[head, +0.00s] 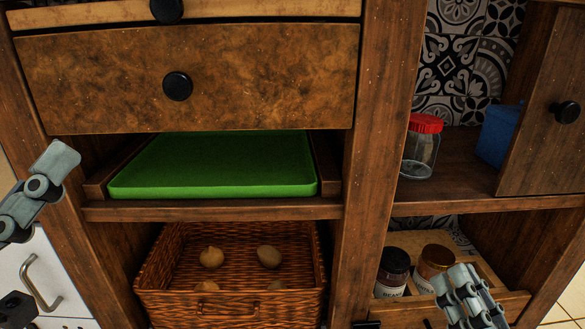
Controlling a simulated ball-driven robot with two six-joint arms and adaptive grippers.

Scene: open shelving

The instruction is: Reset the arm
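My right gripper (467,284) is at the bottom right, in front of the small wooden tray with jars. Its fingers look close together, and I see nothing held between them. Part of my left gripper (50,172) shows at the left edge, beside the shelf's left upright.
A green tray (215,165) lies on the middle shelf. A wicker basket (230,308) below holds several round tan items. A red-lidded jar (421,148) and blue box (497,135) stand at right. The cabinet door (540,110) stands open.

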